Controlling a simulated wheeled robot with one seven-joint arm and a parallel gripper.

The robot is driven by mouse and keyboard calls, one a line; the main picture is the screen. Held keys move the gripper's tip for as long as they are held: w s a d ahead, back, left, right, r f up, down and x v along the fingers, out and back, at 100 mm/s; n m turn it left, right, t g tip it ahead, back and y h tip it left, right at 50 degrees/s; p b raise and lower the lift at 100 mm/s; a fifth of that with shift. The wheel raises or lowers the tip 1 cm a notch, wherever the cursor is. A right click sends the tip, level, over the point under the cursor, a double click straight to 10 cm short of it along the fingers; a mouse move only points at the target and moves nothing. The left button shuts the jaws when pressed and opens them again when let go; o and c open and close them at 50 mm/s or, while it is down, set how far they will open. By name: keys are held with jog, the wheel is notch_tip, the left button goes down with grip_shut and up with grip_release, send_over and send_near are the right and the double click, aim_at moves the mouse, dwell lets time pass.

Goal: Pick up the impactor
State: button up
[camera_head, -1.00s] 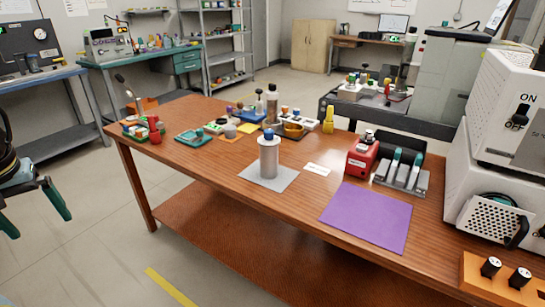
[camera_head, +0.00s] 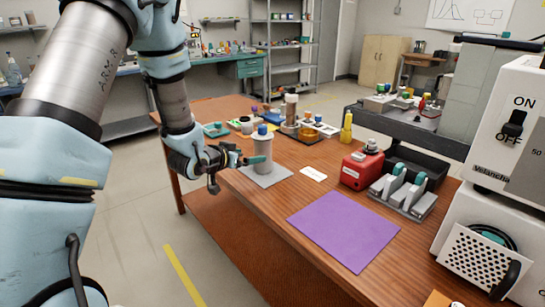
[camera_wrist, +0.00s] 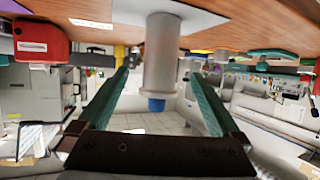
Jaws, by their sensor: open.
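The impactor, a pale grey cylinder (camera_head: 263,165) with a blue cap (camera_head: 263,130), stands upright on a grey mat (camera_head: 281,174) on the wooden table. In the wrist view, which is upside down, the cylinder (camera_wrist: 161,62) stands between the two spread fingers of my gripper (camera_wrist: 158,80), with visible space on both sides. The blue cap points towards the palm side of that picture. The far finger is mostly hidden in the head view.
A purple mat (camera_head: 344,231), a red device (camera_head: 361,171) and a grey rack with teal-topped items (camera_head: 403,197) are to the right. A white card (camera_head: 313,173) lies beside the grey mat. Several small items and a yellow bottle (camera_head: 346,127) stand behind the cylinder.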

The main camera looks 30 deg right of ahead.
aim_at(258, 154)
jog(key=p+x, duration=0.1)
jog(key=x, duration=0.4)
jog(key=shift+w+d+f, duration=0.1)
jog(key=shift+w+d, duration=0.05)
jog(key=shift+d, duration=0.15)
jog(key=shift+f+p+x, duration=0.2)
jog(key=shift+p+x, duration=0.5)
jog(key=shift+x, duration=1.45)
jog(key=shift+a, duration=0.2)
grip_shut()
jog(key=shift+w+r, duration=0.1)
